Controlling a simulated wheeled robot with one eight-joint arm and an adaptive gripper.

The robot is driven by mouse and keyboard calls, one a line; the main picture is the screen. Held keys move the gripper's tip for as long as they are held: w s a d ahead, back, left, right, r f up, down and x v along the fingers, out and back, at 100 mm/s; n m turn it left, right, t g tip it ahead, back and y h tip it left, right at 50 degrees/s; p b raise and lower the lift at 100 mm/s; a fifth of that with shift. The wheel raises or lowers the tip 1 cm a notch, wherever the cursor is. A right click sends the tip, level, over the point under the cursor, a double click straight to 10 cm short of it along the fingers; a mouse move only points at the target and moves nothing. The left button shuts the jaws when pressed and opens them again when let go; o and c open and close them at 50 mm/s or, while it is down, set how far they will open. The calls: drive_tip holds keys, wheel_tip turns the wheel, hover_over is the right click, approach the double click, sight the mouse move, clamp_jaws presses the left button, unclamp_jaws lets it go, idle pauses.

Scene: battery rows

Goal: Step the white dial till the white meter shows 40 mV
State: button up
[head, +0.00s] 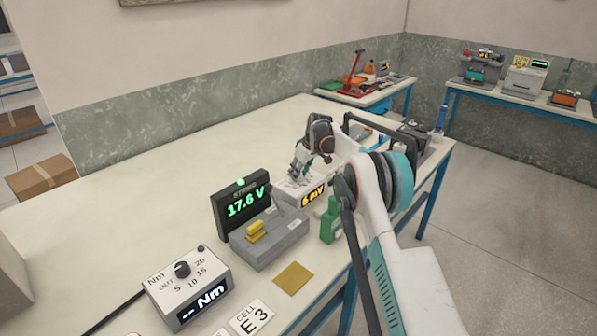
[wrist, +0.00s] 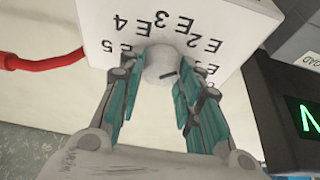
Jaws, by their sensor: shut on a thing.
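The white meter (head: 305,195) stands on the bench; its small orange display appears to read 6 mV, though the first digit is hard to make out. In the wrist view its white top (wrist: 245,25) has labels around the dial, among them E 2, E 3, E 4 and E 5. The round white dial (wrist: 158,68) has a dark pointer line. My gripper (wrist: 161,72) is shut on the dial, one teal-padded finger on each side. In the head view my gripper (head: 303,165) reaches down onto the meter and hides the dial.
A dark 17.6 V display (head: 243,205) with a grey base (head: 270,240) stands next to the meter. A green object (head: 329,222) is close to its front. A torque box (head: 186,283) is nearer. A red cable (wrist: 45,63) runs from the meter.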

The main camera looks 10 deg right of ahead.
drive_tip(key=o, duration=1)
drive_tip(key=shift+o, duration=0.2)
drive_tip(key=v, duration=1.2)
drive_tip(key=shift+r, duration=0.1)
